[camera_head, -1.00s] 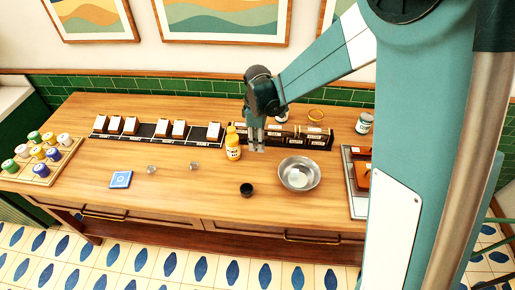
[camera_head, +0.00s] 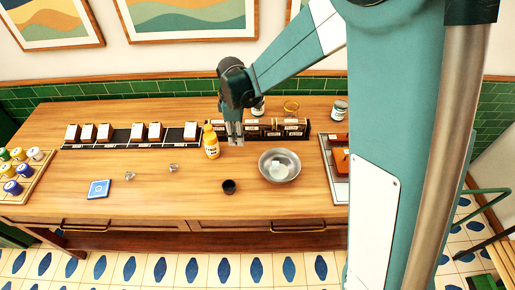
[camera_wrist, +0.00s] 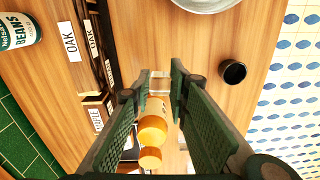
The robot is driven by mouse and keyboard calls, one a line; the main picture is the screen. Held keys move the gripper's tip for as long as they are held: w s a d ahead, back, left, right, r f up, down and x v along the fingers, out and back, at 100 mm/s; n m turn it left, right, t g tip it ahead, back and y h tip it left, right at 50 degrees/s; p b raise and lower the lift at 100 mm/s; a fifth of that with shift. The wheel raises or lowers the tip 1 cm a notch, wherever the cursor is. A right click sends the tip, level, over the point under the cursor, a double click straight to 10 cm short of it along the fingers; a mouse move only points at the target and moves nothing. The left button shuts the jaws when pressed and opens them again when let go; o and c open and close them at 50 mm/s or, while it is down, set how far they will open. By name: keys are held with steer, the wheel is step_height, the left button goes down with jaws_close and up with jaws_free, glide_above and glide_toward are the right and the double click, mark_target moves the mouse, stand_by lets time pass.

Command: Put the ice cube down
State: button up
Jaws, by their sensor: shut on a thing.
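My gripper (camera_wrist: 161,84) is shut on a clear ice cube (camera_wrist: 159,86), held between the fingertips in the wrist view. In the head view my gripper (camera_head: 235,141) is low over the counter, just right of a yellow bottle (camera_head: 211,146) and in front of the dark labelled rack. The cube is too small there to make out clearly. A metal bowl (camera_head: 293,161) with pale, ice-like contents stands to the gripper's right. Two small clear pieces (camera_head: 129,176) (camera_head: 173,167) lie on the counter to the left.
A small black cup (camera_head: 229,186) stands in front of the bowl. A blue square coaster (camera_head: 99,189) lies at left. The dark labelled rack (camera_head: 262,132) and a row of white-topped blocks (camera_head: 138,133) line the back. A tray (camera_head: 332,170) is at right.

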step_height(320, 180, up, 5)
steer(key=p, duration=0.3)
glide_above(283, 169)
steer(key=shift+f+n, duration=0.2)
steer(key=shift+n, duration=0.2)
steer(key=shift+f, duration=0.1)
steer(key=shift+f, duration=2.85)
steer(key=shift+f, duration=2.05)
steer(key=shift+f+b, duration=0.6)
steer(key=shift+f, duration=0.05)
steer(key=o, duration=0.7)
